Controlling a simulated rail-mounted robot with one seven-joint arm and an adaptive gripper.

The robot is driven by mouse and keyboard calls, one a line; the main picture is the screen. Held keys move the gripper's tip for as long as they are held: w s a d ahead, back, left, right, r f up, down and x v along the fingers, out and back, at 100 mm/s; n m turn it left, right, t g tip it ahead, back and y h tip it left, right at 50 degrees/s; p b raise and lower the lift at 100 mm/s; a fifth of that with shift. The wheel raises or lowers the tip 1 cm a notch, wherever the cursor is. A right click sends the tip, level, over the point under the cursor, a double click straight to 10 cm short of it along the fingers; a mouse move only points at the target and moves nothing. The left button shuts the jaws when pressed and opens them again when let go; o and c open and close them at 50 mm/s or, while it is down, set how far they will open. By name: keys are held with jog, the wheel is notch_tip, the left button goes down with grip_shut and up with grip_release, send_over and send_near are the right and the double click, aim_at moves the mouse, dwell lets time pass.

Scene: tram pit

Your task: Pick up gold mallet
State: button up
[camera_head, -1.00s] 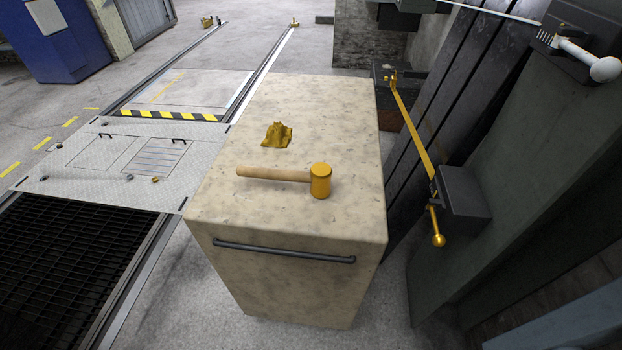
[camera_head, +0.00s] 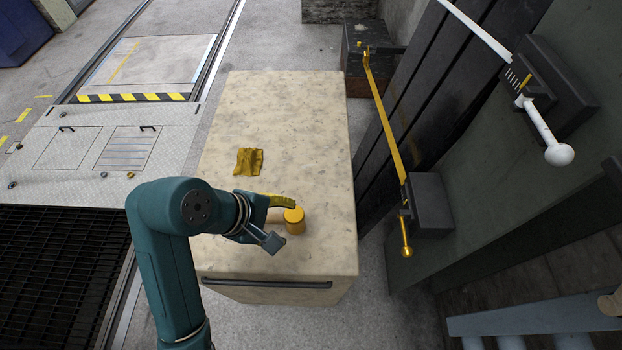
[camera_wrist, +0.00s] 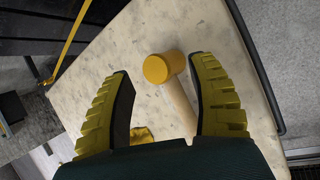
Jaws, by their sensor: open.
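The gold mallet (camera_head: 294,221) lies on top of a beige stone-patterned block (camera_head: 320,130). In the head view only its gold head shows well; my arm hides most of the handle. In the wrist view the mallet's head (camera_wrist: 156,69) and pale wooden handle (camera_wrist: 181,104) show between the two yellow ribbed fingers of my gripper (camera_wrist: 165,100). The fingers are open and apart from the mallet, with the right finger nearer the handle. My gripper (camera_head: 268,216) also shows in the head view, over the block just left of the mallet head.
A crumpled gold cloth (camera_head: 248,161) lies on the block behind the mallet. A dark bar handle (camera_head: 268,284) runs along the block's front. A gold lever (camera_head: 385,125) and a white lever (camera_head: 540,125) stand at the right. A dark grating (camera_head: 60,265) lies at the left.

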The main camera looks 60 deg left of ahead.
aim_at(270, 218)
jog(key=s+a+r+n+y+p, duration=0.1)
jog(key=s+a+r+n+p, duration=0.15)
jog(key=s+a, duration=0.4)
jog(key=b+x, duration=0.1)
jog(key=x, duration=0.2)
jog(key=d+b+x, duration=0.1)
jog(key=x, duration=0.2)
jog(key=s+b+x, duration=0.1)
jog(key=x, duration=0.3)
jog(key=shift+d+f+b, duration=0.15)
jog(key=shift+f+b, duration=0.2)
jog(key=x, duration=0.2)
jog(key=b+x, duration=0.1)
jog(key=x, duration=0.3)
jog(key=shift+s+a+f+b, duration=0.15)
jog(key=shift+s+a+b, duration=0.2)
jog(key=shift+a+b, duration=0.05)
jog(key=shift+s, duration=0.1)
grip_shut()
